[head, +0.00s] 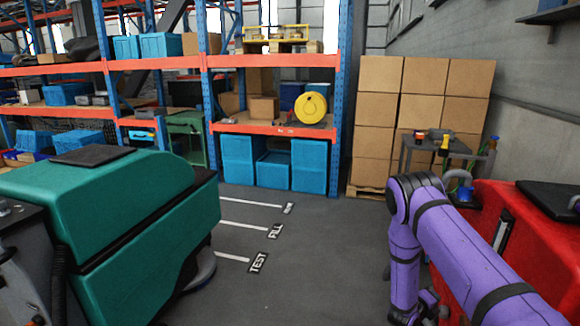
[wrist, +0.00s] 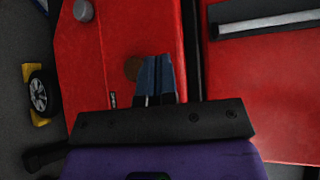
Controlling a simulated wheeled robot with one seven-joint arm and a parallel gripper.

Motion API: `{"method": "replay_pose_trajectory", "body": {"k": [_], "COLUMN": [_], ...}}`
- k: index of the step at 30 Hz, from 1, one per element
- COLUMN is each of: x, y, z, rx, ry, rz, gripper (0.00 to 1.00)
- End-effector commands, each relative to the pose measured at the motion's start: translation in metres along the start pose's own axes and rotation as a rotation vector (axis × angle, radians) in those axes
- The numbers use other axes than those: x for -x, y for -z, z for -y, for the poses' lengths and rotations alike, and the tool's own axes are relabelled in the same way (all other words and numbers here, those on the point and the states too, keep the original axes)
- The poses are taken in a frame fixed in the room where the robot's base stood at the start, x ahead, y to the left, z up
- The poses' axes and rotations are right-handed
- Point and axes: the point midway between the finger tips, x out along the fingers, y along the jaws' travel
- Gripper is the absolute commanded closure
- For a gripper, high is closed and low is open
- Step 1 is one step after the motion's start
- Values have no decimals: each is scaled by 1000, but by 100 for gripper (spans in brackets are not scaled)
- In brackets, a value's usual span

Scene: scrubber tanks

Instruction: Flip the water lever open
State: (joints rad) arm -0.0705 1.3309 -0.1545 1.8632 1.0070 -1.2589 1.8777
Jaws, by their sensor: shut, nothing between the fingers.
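The red scrubber machine (head: 485,235) stands at the right in the head view, partly behind my purple arm. Its red body (wrist: 245,90) fills most of the wrist view. My gripper (wrist: 155,62) is shut and empty, with its blue-grey fingers in front of the red panel. A brown round spot (wrist: 132,68) shows just left of the fingertips, partly covered by them. A grey round knob (wrist: 83,10) is at the upper left of the panel. I cannot make out the water lever for certain in either view. My gripper is not clearly visible in the head view.
A teal scrubber (head: 110,230) stands at the left. The grey floor (head: 310,270) between the machines is clear. A small table (head: 470,155) with tools stands behind the red machine. A wheel (wrist: 40,95) with yellow chocks is at the left in the wrist view.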

Motion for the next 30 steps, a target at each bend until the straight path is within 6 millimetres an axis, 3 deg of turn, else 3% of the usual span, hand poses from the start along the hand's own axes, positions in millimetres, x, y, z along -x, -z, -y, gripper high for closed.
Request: {"method": "replay_pose_trajectory", "body": {"k": [3,15,30], "x": [3,31,101], "y": [-27,-98,-149], "z": [27,112,227], "rx": [29,176,433], "ry": [-69,-280,-451], "rz": [25,168,446], "gripper": [100,100,100]}}
